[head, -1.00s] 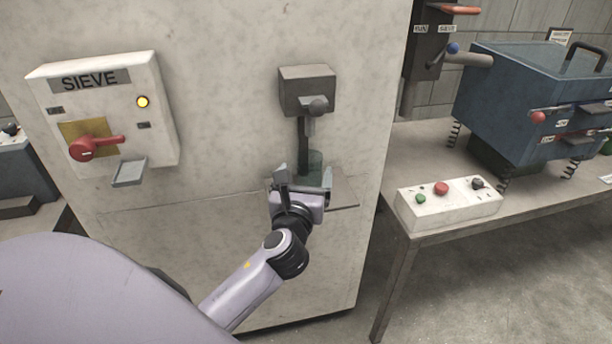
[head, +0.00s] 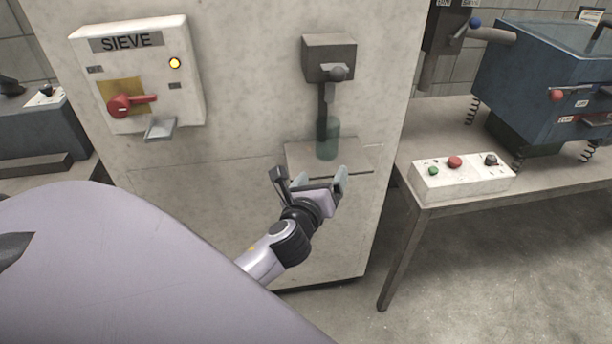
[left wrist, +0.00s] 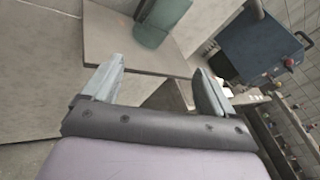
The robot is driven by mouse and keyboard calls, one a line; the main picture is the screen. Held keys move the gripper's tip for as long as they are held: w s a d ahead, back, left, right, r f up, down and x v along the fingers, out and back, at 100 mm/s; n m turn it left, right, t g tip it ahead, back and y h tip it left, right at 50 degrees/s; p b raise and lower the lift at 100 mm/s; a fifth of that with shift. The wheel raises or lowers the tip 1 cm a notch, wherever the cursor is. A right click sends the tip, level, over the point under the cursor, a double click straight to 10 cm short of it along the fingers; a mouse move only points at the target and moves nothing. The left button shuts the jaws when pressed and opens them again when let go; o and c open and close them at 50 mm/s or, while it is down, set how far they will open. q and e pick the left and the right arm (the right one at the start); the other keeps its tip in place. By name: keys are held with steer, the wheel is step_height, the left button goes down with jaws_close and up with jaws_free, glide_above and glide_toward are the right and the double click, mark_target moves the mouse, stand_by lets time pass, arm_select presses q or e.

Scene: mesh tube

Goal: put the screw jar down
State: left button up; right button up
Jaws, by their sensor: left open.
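The screw jar (head: 328,141) is a greenish, see-through jar. It stands upright on a small grey shelf (head: 352,163) on the front of the pale cabinet, below a dark grey dispenser box (head: 329,58) with a round knob. My left gripper (head: 311,178) is open and empty, in front of and a little below the shelf, apart from the jar. In the left wrist view, the jar (left wrist: 160,22) rests on the shelf (left wrist: 120,50) beyond the spread fingers (left wrist: 157,88). What the jar holds cannot be made out. My right gripper is not in view.
A SIEVE panel (head: 190,95) with a red lever (head: 125,105) and a lit yellow lamp is on the cabinet to the left. On the right, a table carries a white button box (head: 462,180) and a blue spring-mounted machine (head: 535,85). Open floor lies in front.

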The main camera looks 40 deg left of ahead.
arm_select(q)
steer(key=s+d+f+n+g+h, duration=0.2)
steer(key=s+d+f+n+h, duration=0.2)
steer(key=s+f+n, duration=0.4)
steer(key=s+d+f+n+g+h, duration=0.2)
steer(key=s+d+f+n, duration=0.5)
steer(key=n, duration=1)
steer(key=s+f+h, duration=0.1)
steer(key=s+f, duration=0.1)
steer(key=s, duration=0.2)
steer(key=shift+s+f+g+h, duration=0.25)
steer(key=shift+s+g+h, duration=0.1)
steer(key=shift+g+h, duration=0.05)
